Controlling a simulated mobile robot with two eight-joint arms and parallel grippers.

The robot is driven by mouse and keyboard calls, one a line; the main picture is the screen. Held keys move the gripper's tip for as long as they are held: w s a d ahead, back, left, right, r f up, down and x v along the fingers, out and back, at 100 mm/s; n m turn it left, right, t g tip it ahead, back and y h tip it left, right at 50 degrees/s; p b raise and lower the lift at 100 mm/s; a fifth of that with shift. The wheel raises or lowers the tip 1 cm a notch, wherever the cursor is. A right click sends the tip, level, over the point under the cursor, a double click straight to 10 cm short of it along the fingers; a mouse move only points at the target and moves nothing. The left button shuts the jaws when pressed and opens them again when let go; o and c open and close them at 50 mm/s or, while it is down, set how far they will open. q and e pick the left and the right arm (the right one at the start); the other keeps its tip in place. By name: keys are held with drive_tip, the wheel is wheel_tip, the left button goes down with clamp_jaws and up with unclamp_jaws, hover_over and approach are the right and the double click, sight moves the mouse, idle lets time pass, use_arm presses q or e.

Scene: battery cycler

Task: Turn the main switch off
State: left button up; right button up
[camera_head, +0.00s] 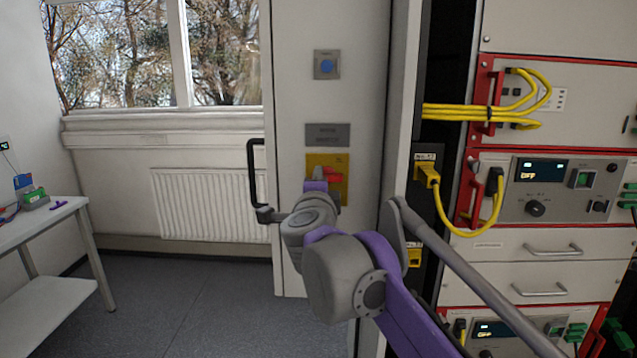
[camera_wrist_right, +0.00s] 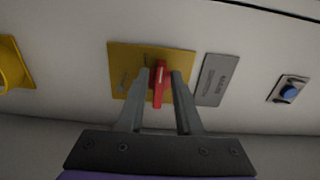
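The main switch is a red rotary handle (camera_head: 333,174) on a yellow plate (camera_head: 343,160), set in the pale cabinet panel. In the head view my right gripper (camera_head: 318,178) is at the plate and hides part of it. In the right wrist view the red handle (camera_wrist_right: 160,84) lies between the two grey fingers of my right gripper (camera_wrist_right: 161,74). The fingers are apart, one on each side, with a small gap showing. Their tips overlap the yellow plate (camera_wrist_right: 126,58); contact cannot be told. My left gripper is not in view.
A grey label (camera_head: 328,134) and a blue button (camera_head: 327,65) are above the switch. A black door handle (camera_head: 253,172) sticks out at the left. The rack with yellow cables (camera_head: 470,115) stands right, behind the open door edge. A white table (camera_head: 50,222) stands far left.

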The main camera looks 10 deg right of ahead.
drive_tip(key=shift+o, duration=0.5)
drive_tip(key=b+v, duration=0.1)
drive_tip(key=v, duration=1)
drive_tip(key=shift+w, duration=0.1)
